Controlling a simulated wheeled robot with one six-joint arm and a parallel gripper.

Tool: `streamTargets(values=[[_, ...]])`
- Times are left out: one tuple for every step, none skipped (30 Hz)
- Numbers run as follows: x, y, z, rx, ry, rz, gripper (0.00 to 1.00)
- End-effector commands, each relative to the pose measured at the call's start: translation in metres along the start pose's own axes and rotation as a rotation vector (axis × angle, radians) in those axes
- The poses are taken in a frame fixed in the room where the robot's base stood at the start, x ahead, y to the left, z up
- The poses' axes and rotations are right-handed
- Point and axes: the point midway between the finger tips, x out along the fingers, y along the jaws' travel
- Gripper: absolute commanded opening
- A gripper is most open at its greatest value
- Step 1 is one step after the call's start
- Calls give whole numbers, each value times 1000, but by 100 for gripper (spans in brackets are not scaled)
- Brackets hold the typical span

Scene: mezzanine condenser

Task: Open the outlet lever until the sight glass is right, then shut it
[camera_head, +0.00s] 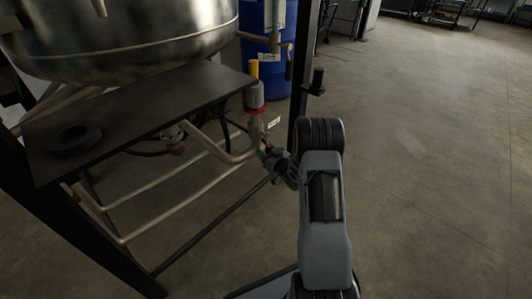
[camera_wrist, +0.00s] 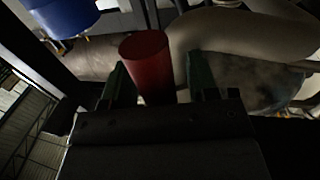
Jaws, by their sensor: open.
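A red cylindrical grip (camera_wrist: 146,62), which looks like the outlet lever's handle, stands between the two green-grey fingers of my gripper (camera_wrist: 158,75) in the wrist view. The fingers are open, one on each side of it; I cannot tell whether either touches it. In the head view my gripper (camera_head: 268,153) is beside the pipework below the shelf corner, and its fingertips are small and dark. A grey fitting with a red band (camera_head: 257,98) and a yellow top (camera_head: 254,68) stands just above it. I cannot make out the sight glass or its level for certain.
A large metal vessel (camera_head: 130,30) hangs over a dark shelf (camera_head: 150,115) with a black ring (camera_head: 75,138) on it. Pale pipes (camera_head: 185,185) run below. A dark post (camera_head: 299,90) and a blue drum (camera_head: 270,75) stand close by. The floor (camera_head: 430,150) to the right is clear.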

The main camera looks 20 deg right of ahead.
Motion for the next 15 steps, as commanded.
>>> streamTargets(values=[[1,0,0,0,0,0,54],[1,0,0,0,0,0,54],[1,0,0,0,0,0,54],[1,0,0,0,0,0,54],[1,0,0,0,0,0,54],[1,0,0,0,0,0,54],[1,0,0,0,0,0,54],[1,0,0,0,0,0,54],[1,0,0,0,0,0,52],[1,0,0,0,0,0,49],[1,0,0,0,0,0,46],[1,0,0,0,0,-1,42],[1,0,0,0,0,-1,39],[1,0,0,0,0,-1,36],[1,0,0,0,0,-1,33]])
